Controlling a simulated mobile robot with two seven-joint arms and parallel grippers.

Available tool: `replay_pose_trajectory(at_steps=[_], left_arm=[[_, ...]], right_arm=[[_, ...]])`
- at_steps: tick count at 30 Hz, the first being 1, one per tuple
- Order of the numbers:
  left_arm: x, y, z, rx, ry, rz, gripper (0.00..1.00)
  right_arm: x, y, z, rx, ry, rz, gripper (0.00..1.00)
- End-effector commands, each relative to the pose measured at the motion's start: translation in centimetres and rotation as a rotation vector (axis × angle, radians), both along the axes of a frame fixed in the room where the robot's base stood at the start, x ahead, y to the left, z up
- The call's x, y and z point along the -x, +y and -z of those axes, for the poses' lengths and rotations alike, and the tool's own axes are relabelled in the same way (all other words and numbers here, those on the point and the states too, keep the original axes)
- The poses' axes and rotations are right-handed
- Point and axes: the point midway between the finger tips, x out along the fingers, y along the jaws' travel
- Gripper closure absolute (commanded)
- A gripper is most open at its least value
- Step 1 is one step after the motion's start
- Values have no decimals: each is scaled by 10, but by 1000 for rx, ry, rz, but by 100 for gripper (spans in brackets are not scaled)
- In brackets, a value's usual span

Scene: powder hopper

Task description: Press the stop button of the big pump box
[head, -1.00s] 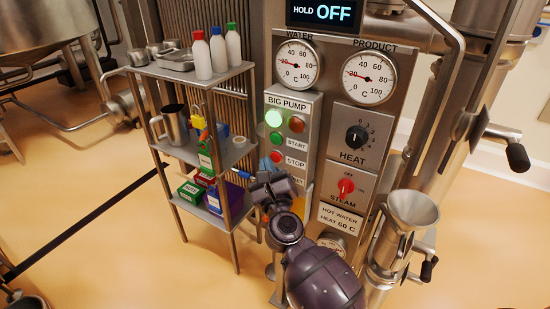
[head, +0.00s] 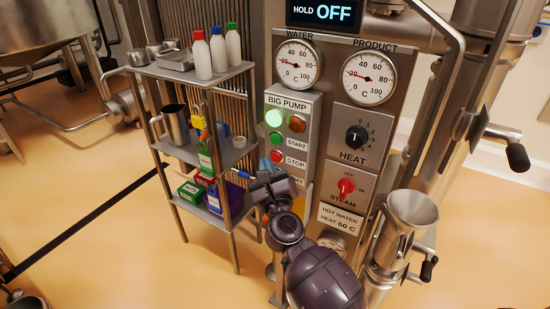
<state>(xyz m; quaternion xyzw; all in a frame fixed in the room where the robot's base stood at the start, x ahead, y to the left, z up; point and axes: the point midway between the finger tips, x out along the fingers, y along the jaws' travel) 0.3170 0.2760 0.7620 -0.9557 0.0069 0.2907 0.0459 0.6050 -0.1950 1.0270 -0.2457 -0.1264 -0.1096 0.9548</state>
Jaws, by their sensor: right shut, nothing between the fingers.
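The big pump box (head: 290,101) is a grey panel on the machine's left side. Its green lamp (head: 274,118) is lit bright, and a duller orange-red lamp (head: 296,123) sits beside it. Below are the green start button (head: 277,138) and the red stop button (head: 277,156). My right gripper (head: 262,177) is shut and empty, just below the stop button in the picture. I cannot tell its exact gap from the panel. It hides the lowest part of the box, where only the end of a label shows. My left gripper is not in view.
A shelf rack (head: 205,156) with bottles, a jug and small boxes stands close left of my right gripper. The heat knob (head: 356,137), red steam knob (head: 346,186) and a metal funnel (head: 412,210) are to the right. Open floor lies at left.

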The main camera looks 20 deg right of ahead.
Motion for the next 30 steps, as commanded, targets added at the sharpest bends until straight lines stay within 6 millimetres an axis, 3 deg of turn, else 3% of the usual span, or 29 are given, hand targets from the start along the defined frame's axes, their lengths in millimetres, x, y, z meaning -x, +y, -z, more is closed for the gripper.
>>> replay_pose_trajectory(at_steps=[30], left_arm=[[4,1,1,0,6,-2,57]], right_arm=[[-2,-2,0,1,0,1,100]])
